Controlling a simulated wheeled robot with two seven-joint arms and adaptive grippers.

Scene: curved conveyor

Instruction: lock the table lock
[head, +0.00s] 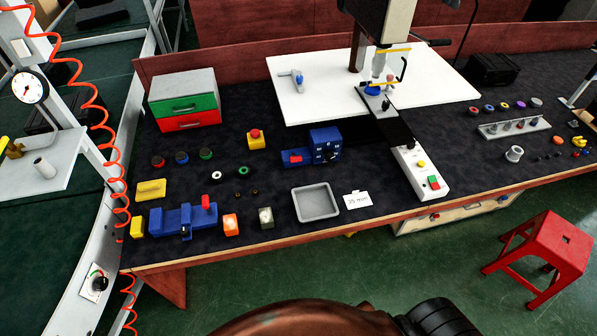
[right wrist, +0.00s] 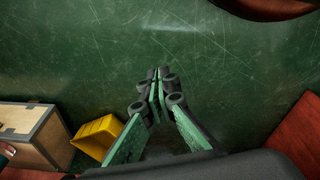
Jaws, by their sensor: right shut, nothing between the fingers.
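A drill press stands at the back of the dark workbench, its upright column (head: 357,52) rising from a white board (head: 300,101). A black crank-shaped lever (head: 403,68) hangs beside its head. A small grey fitting with a blue knob (head: 298,79) sits on the left part of the board. I cannot tell which part is the table lock or whether it is locked. My right gripper (right wrist: 157,78) is shut and empty, over the green floor in the right wrist view. It is outside the head view. My left gripper is in neither view.
A long white control box (head: 418,172) extends toward the front edge. A grey tray (head: 317,203), blue vise (head: 178,221) and red-and-green drawers (head: 184,99) occupy the bench. A red stool (head: 545,250) stands at front right. A yellow bin (right wrist: 97,137) is on the floor.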

